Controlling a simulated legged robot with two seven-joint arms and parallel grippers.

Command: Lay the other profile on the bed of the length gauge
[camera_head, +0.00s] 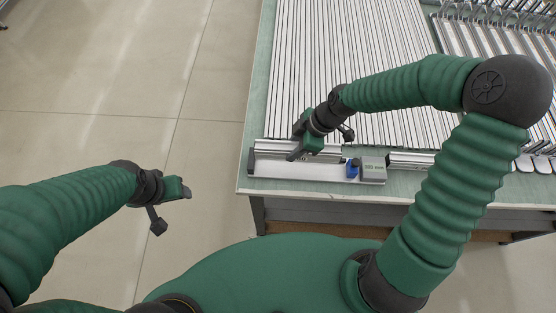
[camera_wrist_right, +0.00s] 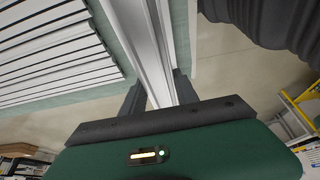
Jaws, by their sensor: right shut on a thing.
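The length gauge (camera_head: 315,172) lies along the table's front edge, with a pale bed, a dark end stop at left, a blue slider (camera_head: 352,168) and a grey readout box (camera_head: 373,170). My right gripper (camera_head: 298,152) is over the left half of the gauge. In the right wrist view, its two dark fingers (camera_wrist_right: 157,90) are shut on a silver grooved profile (camera_wrist_right: 145,40). From these views I cannot tell whether this profile touches the bed. My left gripper (camera_head: 183,188) hangs over the floor, away from the table; its finger gap is unclear.
Many long pale profiles (camera_head: 350,60) lie side by side on the green table (camera_head: 258,95) behind the gauge. A short silver piece (camera_head: 410,160) lies right of the readout box. More stock (camera_head: 500,42) is at the far right. The floor at left is clear.

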